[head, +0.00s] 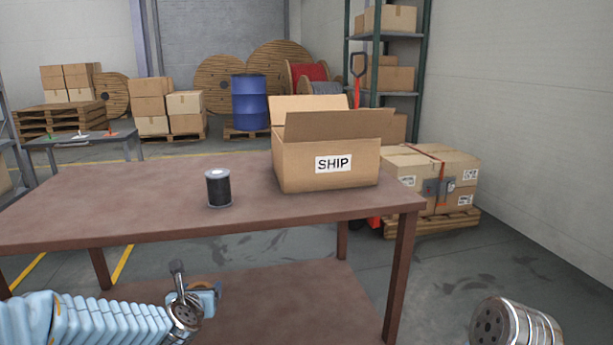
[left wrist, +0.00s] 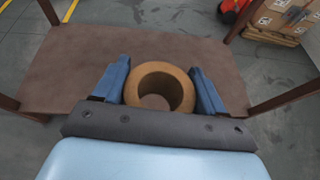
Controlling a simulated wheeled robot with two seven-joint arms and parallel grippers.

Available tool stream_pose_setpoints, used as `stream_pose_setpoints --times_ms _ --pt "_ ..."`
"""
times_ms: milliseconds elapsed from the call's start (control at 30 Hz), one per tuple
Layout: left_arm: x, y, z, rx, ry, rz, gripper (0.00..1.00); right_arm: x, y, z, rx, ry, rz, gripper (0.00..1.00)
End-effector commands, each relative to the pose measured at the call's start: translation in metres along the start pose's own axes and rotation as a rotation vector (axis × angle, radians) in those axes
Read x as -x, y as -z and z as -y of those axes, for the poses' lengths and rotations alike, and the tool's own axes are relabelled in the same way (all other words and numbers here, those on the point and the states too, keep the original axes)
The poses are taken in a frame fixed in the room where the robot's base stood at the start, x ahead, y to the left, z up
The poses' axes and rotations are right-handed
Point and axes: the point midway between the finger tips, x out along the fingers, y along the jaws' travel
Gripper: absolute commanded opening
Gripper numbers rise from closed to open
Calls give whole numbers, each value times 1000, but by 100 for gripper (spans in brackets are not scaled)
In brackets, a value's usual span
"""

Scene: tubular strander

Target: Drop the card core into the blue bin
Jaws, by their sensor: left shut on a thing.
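The card core (left wrist: 160,86) is a brown cardboard ring, seen end-on in the left wrist view. My left gripper (left wrist: 160,88) is shut on it, with one blue finger on each side. In the head view my left gripper (head: 208,296) is low at the left, in front of the table and below its top. Only a small brown part of the core (head: 200,283) shows there. I see no open blue bin in either view. My right gripper does not show.
A brown table (head: 120,205) with a lower shelf (head: 270,300) stands ahead. On it are a dark spool (head: 218,188) and an open SHIP carton (head: 300,165). A blue drum (head: 249,102) stands far behind.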

Motion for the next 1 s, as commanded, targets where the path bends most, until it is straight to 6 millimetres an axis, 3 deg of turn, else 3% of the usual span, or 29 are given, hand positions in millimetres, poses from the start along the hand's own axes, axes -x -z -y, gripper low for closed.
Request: stream_pose_setpoints --times_ms 100,200,533,633,733,833,1000 --pt "-4 28 26 -33 76 -2 40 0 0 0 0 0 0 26" --pt "-4 38 38 -46 110 2 40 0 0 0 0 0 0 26" --pt "-4 42 41 -51 121 5 40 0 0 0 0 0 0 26" --pt "-8 54 38 -50 118 -1 40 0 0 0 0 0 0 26" --pt "-16 90 32 -47 115 -8 40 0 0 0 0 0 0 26" --pt "-22 138 28 -44 118 -12 40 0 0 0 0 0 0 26" --pt "-14 208 28 -45 126 -6 40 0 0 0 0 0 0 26"
